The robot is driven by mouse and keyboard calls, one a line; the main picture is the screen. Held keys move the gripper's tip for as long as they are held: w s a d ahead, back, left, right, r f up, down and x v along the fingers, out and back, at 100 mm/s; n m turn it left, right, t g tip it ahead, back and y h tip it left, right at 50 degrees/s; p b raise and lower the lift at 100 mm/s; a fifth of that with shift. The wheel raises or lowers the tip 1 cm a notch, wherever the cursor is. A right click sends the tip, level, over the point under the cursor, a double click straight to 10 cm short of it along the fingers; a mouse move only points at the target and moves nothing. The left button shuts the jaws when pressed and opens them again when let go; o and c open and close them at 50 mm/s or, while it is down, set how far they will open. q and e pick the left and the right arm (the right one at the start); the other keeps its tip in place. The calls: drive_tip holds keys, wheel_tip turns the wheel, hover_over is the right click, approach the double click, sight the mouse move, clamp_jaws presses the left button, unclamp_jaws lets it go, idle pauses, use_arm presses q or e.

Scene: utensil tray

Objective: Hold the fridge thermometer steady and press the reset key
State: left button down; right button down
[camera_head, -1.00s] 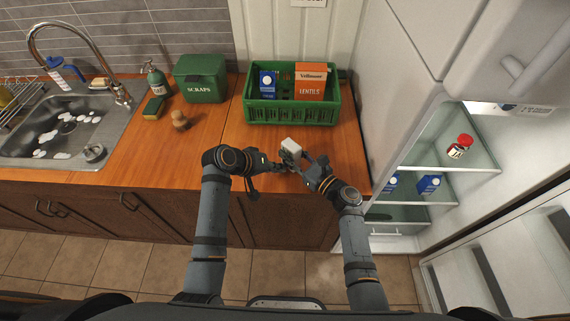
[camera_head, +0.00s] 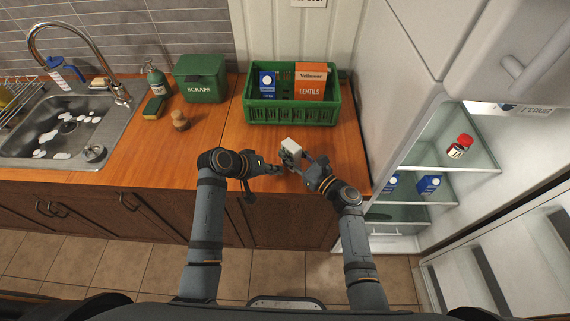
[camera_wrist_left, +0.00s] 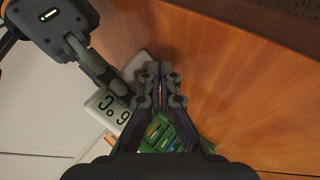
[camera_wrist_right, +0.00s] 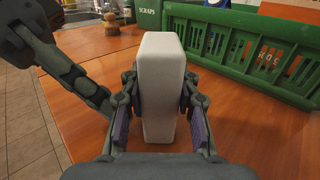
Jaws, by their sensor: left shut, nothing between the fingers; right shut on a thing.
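The fridge thermometer (camera_head: 293,148) is a small white block held above the counter's front part. I cannot make out the reset key.
A green crate (camera_head: 290,116) with a blue carton and an orange lentils box stands behind. A green scraps bin (camera_head: 200,80), sponge and brush are further left, by the sink. The open fridge (camera_head: 450,150) is at right. The counter between is clear.

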use_arm(q)
drive_tip(key=shift+s+a, duration=1.8)
use_arm(e)
drive_tip(key=c, duration=0.9)
unclamp_jaws()
